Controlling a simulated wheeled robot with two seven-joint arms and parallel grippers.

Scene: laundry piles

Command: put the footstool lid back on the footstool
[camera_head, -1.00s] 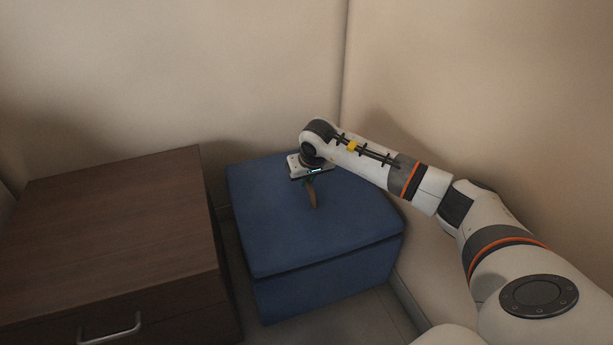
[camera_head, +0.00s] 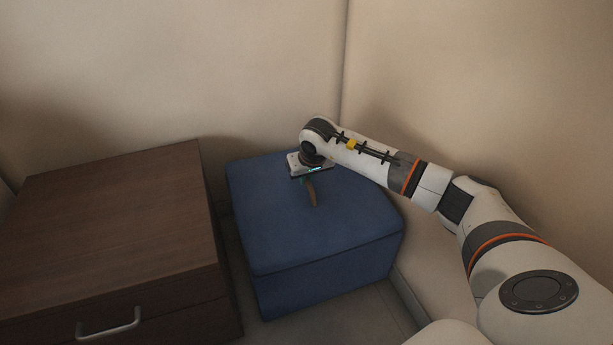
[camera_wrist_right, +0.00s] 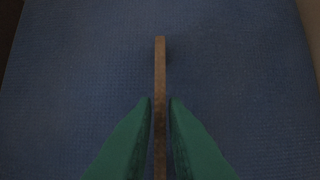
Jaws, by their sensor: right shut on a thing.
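The blue footstool lid (camera_head: 290,225) lies level on top of the blue footstool (camera_head: 325,283), with its edges in line with the body below and only a thin seam between them. A brown strap-like handle (camera_head: 313,196) stands up from the lid's middle. My right gripper (camera_head: 309,176) is over the lid and shut on this handle. In the right wrist view, the green fingertips (camera_wrist_right: 160,103) press in from both sides of the brown handle (camera_wrist_right: 160,65), above the lid's blue fabric (camera_wrist_right: 75,85). The inside of the footstool is hidden. My left gripper does not show.
A dark brown wooden cabinet (camera_head: 110,225) with a metal drawer handle (camera_head: 108,325) stands left of the footstool, a narrow gap between them. Beige walls (camera_head: 270,70) meet in a corner just behind. My right arm reaches in from the right.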

